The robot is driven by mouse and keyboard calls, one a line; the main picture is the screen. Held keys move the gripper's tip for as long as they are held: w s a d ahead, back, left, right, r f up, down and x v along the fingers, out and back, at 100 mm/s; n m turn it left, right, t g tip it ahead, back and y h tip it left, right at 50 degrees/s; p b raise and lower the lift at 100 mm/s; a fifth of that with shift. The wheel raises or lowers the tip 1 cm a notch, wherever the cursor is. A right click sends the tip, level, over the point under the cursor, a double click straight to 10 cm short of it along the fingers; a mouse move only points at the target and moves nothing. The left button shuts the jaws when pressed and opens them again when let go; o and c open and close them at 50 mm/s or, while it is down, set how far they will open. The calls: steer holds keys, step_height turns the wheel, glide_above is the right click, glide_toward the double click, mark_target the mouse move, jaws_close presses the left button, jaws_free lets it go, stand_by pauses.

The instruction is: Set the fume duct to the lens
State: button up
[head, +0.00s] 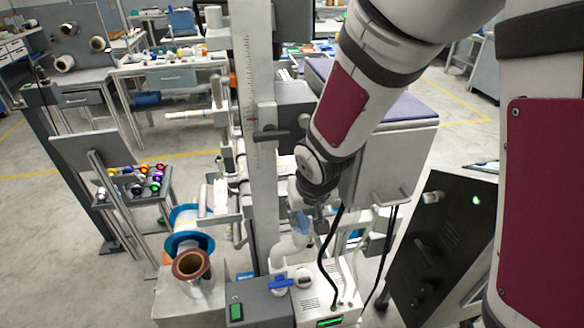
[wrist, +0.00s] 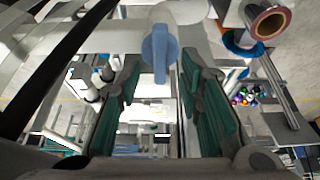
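A white jointed pipe that looks like the fume duct (head: 291,246) rises from the bench unit below my gripper in the head view. A blue lever (head: 284,282) sits near its foot. In the wrist view, white pipework with a blue handle (wrist: 160,52) crosses the top, close to my gripper. My gripper (wrist: 160,105) has its two green-padded fingers spread, with nothing clearly held between them. In the head view my gripper (head: 318,212) is small and partly hidden, beside the upper duct. I cannot make out the lens for certain.
A tall metal column with a scale (head: 255,150) stands just left of my arm. Film reels (head: 191,264) sit at lower left. A black cabinet (head: 440,245) stands at right. Black cables (head: 325,250) hang beside the duct. Open floor lies at far left.

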mark_target(302, 219)
steer(key=shift+x, duration=1.65)
jaws_close()
